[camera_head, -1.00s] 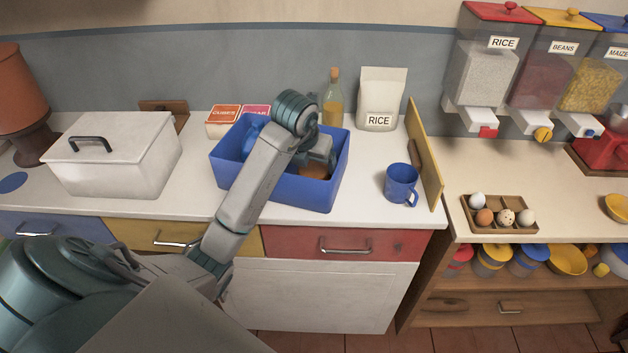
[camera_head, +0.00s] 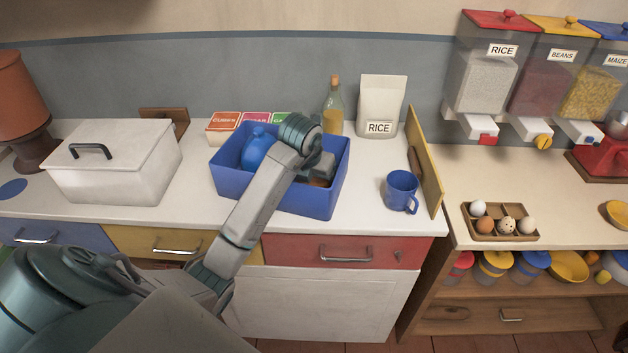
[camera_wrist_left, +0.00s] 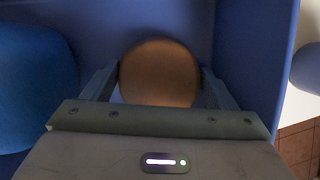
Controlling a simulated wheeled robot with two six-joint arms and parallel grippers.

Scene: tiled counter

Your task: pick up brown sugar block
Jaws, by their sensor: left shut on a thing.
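The brown sugar block (camera_wrist_left: 160,73) shows in the left wrist view as a rounded brown thing between my left gripper's fingers (camera_wrist_left: 160,88). My left gripper is shut on it. In the head view the gripper (camera_head: 321,174) is inside the blue bin (camera_head: 290,198), near its right side. Only a small brown-orange part of the block (camera_head: 319,183) shows there, below the gripper. The wrist hides the rest. I cannot tell whether the block touches the bin floor. My right gripper is not in view.
A blue mug (camera_head: 402,190) stands to the right, before a yellow board (camera_head: 424,165). A bottle (camera_head: 333,108) and rice bag (camera_head: 381,102) stand behind. A white lidded box (camera_head: 115,165) is left.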

